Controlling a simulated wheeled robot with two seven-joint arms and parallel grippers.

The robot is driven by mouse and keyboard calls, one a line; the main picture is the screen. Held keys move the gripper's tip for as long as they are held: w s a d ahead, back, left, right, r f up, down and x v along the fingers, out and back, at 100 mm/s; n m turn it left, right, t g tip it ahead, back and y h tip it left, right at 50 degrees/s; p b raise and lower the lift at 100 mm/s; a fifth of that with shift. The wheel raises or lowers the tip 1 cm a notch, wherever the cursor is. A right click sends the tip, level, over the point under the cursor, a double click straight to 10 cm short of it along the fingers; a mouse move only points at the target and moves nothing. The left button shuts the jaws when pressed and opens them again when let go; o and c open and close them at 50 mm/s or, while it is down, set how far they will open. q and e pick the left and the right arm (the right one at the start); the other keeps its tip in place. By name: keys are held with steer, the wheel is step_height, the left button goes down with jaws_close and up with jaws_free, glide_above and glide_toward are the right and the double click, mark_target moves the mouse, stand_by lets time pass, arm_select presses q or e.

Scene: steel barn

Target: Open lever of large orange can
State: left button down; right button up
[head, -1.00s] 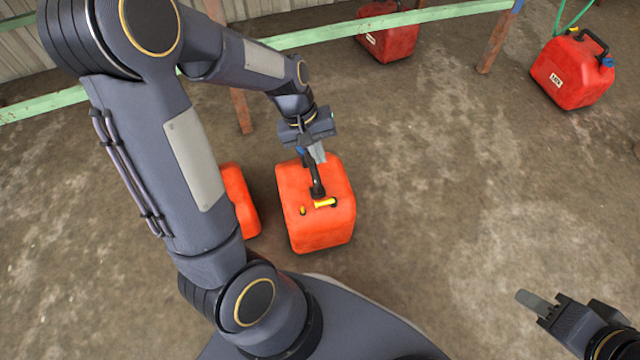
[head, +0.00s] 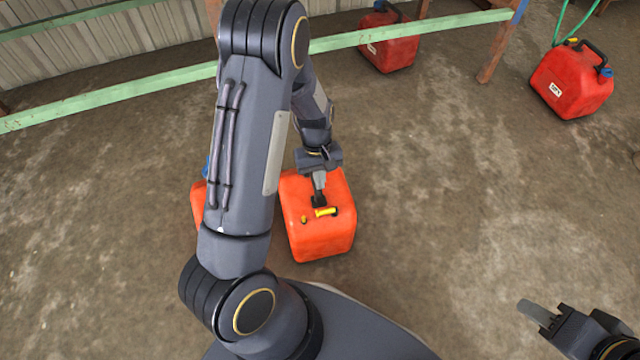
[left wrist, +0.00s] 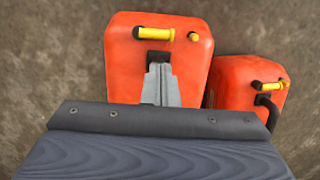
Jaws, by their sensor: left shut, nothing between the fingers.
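The large orange can (head: 318,238) stands upright on the floor in the middle of the head view. It has a yellow lever (head: 326,212) and a small yellow cap (head: 304,219) on top, with a black handle partly hidden. In the left wrist view the can (left wrist: 125,80) shows its yellow lever (left wrist: 154,33) beyond the fingertips. My left gripper (head: 319,190) is shut and empty, above the can's top by the black handle; I cannot tell if it touches. My right gripper (head: 535,313) is at the lower right, far from the can; its opening is unclear.
A smaller orange can (left wrist: 238,85) stands beside the large one, mostly hidden behind my left arm in the head view. Red cans stand at the back (head: 388,48) and the right (head: 572,85). A green rail (head: 395,34) crosses the back.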

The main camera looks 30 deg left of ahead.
mark_target(321, 200)
arm_select(q)
steer(key=f+b, duration=0.1)
steer(key=f, duration=0.1)
steer(key=f+b, duration=0.1)
steer(key=f, duration=0.2)
steer(key=s+d+f+b, duration=0.1)
steer(key=f, duration=0.1)
steer(key=shift+f, duration=0.35)
